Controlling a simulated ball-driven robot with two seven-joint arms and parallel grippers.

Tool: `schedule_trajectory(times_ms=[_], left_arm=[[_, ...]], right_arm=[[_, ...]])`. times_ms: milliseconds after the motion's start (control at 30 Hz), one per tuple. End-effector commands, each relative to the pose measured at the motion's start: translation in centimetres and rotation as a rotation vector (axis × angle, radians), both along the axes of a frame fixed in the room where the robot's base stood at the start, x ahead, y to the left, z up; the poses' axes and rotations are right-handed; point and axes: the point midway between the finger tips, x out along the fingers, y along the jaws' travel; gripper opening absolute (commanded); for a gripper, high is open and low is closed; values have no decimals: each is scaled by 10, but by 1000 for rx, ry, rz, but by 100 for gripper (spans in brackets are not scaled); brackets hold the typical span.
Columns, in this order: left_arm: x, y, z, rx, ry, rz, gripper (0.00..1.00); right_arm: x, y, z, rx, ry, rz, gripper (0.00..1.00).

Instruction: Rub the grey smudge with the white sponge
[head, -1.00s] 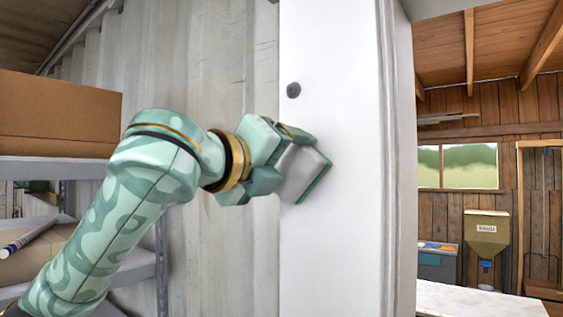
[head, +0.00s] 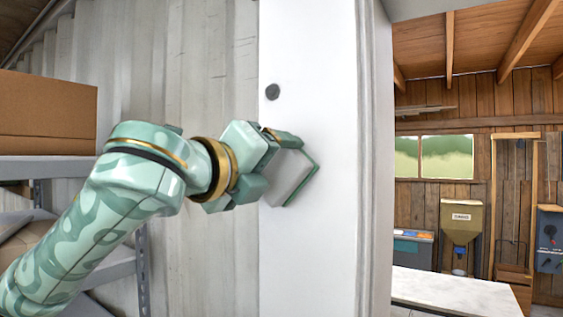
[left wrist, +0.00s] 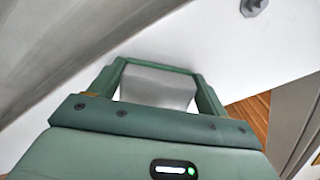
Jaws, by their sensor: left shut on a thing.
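My left gripper (head: 297,170) is shut on the white sponge (head: 290,181), which looks light grey in shadow. In the left wrist view the sponge (left wrist: 158,88) shows between the two green fingers, in front of the white surface. My right gripper is not in view.
A corrugated metal wall (head: 190,70) lies left of the post. A shelf (head: 50,168) with a cardboard box (head: 45,115) stands at the left. To the right is a wooden room with a pale worktop (head: 455,290) and a hopper (head: 460,220).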

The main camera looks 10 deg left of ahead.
Motion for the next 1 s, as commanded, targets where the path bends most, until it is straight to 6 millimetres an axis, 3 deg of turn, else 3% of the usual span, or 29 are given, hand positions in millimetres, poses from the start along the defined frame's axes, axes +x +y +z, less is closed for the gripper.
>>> schedule_trajectory(times_ms=[133, 500, 1000], left_arm=[[5, 11, 0, 0, 2, 4, 59], [4, 13, 0, 0, 1, 4, 59], [-47, 31, 2, 0, -2, 4, 59]], right_arm=[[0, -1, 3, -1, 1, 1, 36], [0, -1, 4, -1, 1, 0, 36], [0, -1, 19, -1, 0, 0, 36]])
